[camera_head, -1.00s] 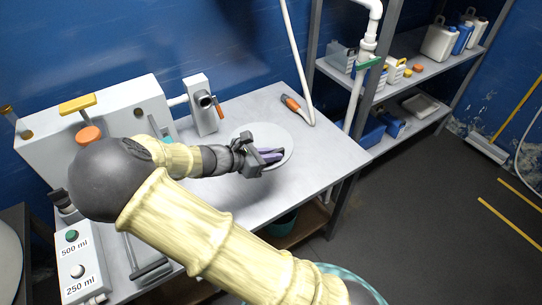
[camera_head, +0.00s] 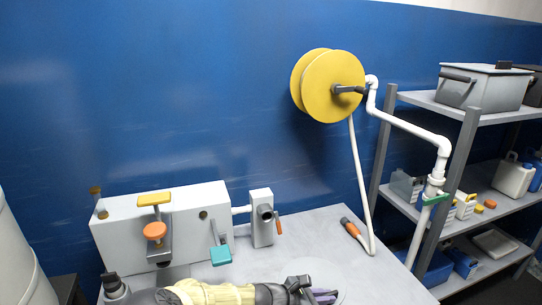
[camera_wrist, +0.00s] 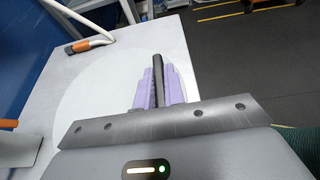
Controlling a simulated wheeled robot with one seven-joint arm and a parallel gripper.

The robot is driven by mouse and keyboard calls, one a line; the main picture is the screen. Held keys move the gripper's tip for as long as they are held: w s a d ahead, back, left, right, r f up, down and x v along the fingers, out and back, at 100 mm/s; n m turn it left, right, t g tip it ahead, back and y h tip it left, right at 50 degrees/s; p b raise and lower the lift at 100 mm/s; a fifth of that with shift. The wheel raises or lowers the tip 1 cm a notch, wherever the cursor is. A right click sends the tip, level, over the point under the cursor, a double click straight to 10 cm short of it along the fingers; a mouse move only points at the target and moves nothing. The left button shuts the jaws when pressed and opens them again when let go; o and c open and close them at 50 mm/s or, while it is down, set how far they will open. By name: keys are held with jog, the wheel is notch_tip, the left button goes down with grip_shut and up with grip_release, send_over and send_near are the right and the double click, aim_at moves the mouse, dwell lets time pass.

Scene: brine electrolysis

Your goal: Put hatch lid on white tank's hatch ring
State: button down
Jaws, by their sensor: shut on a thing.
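The hatch lid (camera_head: 326,268) is a pale, flat disc on or just above the grey table, low in the head view. In the wrist view the lid (camera_wrist: 95,85) fills much of the middle, with a dark upright bar handle (camera_wrist: 158,75). My gripper (camera_head: 322,296) has purple finger pads, and in the wrist view my gripper (camera_wrist: 158,88) is shut on that handle, one pad on each side. A white rounded body, perhaps the white tank (camera_head: 18,245), is cut off at the left edge of the head view. No hatch ring shows.
A white panel (camera_head: 185,220) with an orange knob and teal lever stands at the table's back. A yellow reel (camera_head: 335,88) hangs above. A loaded shelf (camera_head: 460,225) stands right.

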aim_at(324, 274)
jog(key=f+n+t, duration=0.1)
jog(key=f, duration=0.2)
jog(key=f+n+t+y+p, duration=0.1)
jog(key=f, duration=0.2)
jog(key=w+f+n+t+y+p, duration=0.1)
jog(key=f+n+t, duration=0.1)
jog(key=f, duration=0.1)
jog(key=shift+w+a, duration=0.1)
jog(key=shift+a, duration=0.1)
jog(key=shift+w+f+n+t+y+p, duration=0.5)
jog(key=shift+f+n+t+y+p, duration=0.25)
jog(key=shift+n+t+y, duration=0.2)
jog(key=shift+w+d+n+t+y+p, duration=0.2)
jog(key=shift+w+n+t+y+p, duration=0.35)
jog(key=shift+n+y, duration=0.5)
jog(key=shift+w+d+r+n+t+y+p, duration=0.2)
jog(key=shift+r+n+t+y, duration=0.1)
jog(key=shift+n+y, duration=0.2)
jog(key=shift+w+d+r+n+t+y+p, duration=0.1)
jog(key=shift+w+r+n+t+y+p, duration=0.15)
jog(key=shift+n+y, duration=0.25)
jog(key=r+n+y, duration=0.1)
jog(key=r+n+y+p, duration=0.1)
jog(key=y, duration=0.1)
jog(key=shift+w+d+r+n+t, duration=0.15)
jog(key=shift+d+r+n+t, duration=0.05)
jog(key=shift+r+n+t, duration=0.15)
jog(key=shift+a+r+n+y, duration=0.1)
jog(key=shift+r+n+y, duration=0.55)
jog(key=shift+r+y, duration=0.15)
